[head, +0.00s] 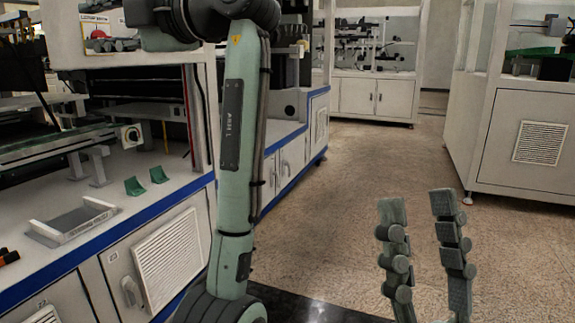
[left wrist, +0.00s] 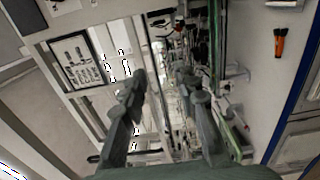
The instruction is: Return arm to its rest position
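My left arm, marked "ARM L", stands upright in the head view, and its forearm bends left at the top. My left gripper (head: 98,44) points left, high over the workbench, in front of a white panel with a sign. In the left wrist view the left gripper (left wrist: 160,76) has its two fingers apart with nothing held between them. My right gripper (head: 418,205) is at the lower right of the head view. Its two fingers point up, apart and empty, above the open floor. The rest of my right arm is out of view.
The white workbench (head: 150,203) with a blue edge runs along the left. It carries a grey tray (head: 73,222) and two green brackets (head: 134,186). An orange-handled tool (left wrist: 279,42) lies on a pale surface. White cabinets (head: 520,140) stand right and behind. The speckled floor (head: 370,165) between is clear.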

